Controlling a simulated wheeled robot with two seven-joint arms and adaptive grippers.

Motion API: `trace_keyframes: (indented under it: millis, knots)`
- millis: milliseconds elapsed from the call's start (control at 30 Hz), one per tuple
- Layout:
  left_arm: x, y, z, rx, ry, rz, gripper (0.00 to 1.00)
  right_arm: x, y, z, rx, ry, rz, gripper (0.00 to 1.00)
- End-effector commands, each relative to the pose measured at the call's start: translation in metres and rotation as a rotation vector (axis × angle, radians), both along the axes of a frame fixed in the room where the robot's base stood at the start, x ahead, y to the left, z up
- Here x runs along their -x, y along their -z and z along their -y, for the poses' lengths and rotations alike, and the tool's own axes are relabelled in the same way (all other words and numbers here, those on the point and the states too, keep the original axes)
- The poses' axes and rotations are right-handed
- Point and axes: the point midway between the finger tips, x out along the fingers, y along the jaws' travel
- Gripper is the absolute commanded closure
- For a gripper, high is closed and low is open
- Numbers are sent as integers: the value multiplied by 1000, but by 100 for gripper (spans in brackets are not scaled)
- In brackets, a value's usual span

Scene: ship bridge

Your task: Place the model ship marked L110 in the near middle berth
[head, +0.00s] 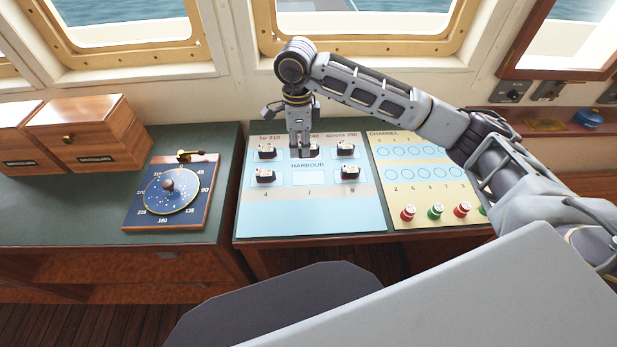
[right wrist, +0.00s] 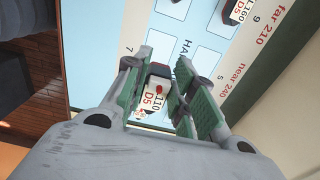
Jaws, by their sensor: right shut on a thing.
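My right gripper (head: 301,150) points down over the far middle part of the harbour board (head: 258,214). In the right wrist view, its fingers (right wrist: 163,100) are shut on a small model ship (right wrist: 155,97) with a white top marked 110 and D5. In the head view the fingers mostly hide this ship. I cannot tell whether its hull touches the board. The near middle berth (head: 309,178), a pale rectangle above the number 7, is empty. My left gripper is not in view.
Model ships stand at far left (head: 266,152), far right (head: 346,150), near left (head: 265,175) and near right (head: 350,173). The channel board (head: 415,175) with red and green buoys lies to the right. A compass plate (head: 170,192) and wooden boxes (head: 95,133) are left.

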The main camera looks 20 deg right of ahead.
Motion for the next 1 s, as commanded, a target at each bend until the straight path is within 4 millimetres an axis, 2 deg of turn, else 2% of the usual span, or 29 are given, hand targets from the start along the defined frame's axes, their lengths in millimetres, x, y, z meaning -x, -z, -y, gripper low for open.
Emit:
trace_keyframes:
  millis: [533, 1000]
  knots:
    - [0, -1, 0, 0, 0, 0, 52, 0, 4, 0, 0, 17, -1, 94]
    - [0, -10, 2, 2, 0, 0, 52, 0, 58, 0, 0, 17, -1, 94]
